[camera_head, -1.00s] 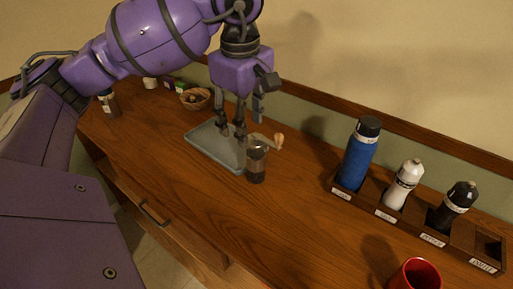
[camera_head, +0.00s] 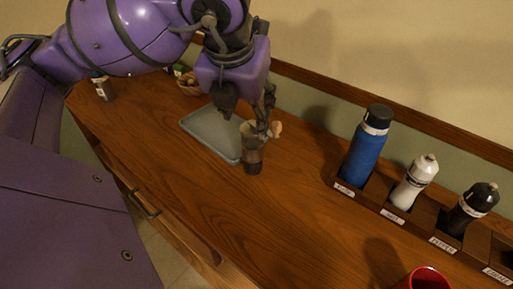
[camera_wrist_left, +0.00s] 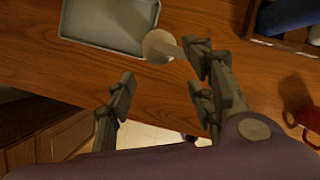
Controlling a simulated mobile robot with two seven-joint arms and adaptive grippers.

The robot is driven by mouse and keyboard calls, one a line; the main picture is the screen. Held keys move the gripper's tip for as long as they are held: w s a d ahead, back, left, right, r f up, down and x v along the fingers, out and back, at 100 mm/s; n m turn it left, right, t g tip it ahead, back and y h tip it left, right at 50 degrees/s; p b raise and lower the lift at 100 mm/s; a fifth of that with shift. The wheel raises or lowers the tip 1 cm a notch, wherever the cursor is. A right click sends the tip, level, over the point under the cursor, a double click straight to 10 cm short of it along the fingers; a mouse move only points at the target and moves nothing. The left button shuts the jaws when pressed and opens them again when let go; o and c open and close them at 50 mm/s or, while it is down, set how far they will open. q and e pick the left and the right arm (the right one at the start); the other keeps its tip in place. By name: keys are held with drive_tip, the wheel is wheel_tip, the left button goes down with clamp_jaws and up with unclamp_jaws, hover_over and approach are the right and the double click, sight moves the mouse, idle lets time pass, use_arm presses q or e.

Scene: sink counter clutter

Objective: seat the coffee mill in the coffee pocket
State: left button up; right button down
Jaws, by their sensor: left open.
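The coffee mill (camera_head: 253,158) stands upright on the wooden counter, a dark cylinder with a crank on top and a pale knob (camera_head: 275,129). In the left wrist view its round top (camera_wrist_left: 157,46) lies near the fingertips, with the crank reaching toward the right finger. My left gripper (camera_head: 249,116) is open and comes down over the mill's top; in the left wrist view its fingers (camera_wrist_left: 162,64) are spread apart. I cannot tell whether they touch the mill. The coffee pocket (camera_head: 505,259) is at the right end of the rack, partly cut off by the frame. My right gripper is not in view.
A grey tray (camera_head: 208,130) lies just behind and left of the mill. The rack (camera_head: 395,215) holds a blue bottle (camera_head: 366,150), a white bottle (camera_head: 412,183) and a black bottle (camera_head: 470,208). A red mug (camera_head: 428,279) is at the front. Counter between mill and rack is clear.

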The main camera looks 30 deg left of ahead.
sight(252, 138)
use_arm(q)
drive_tip(key=shift+n, duration=0.3)
drive_tip(key=x, duration=1.2)
drive_tip(key=shift+w, duration=0.1)
drive_tip(key=shift+c, duration=0.5)
clamp_jaws()
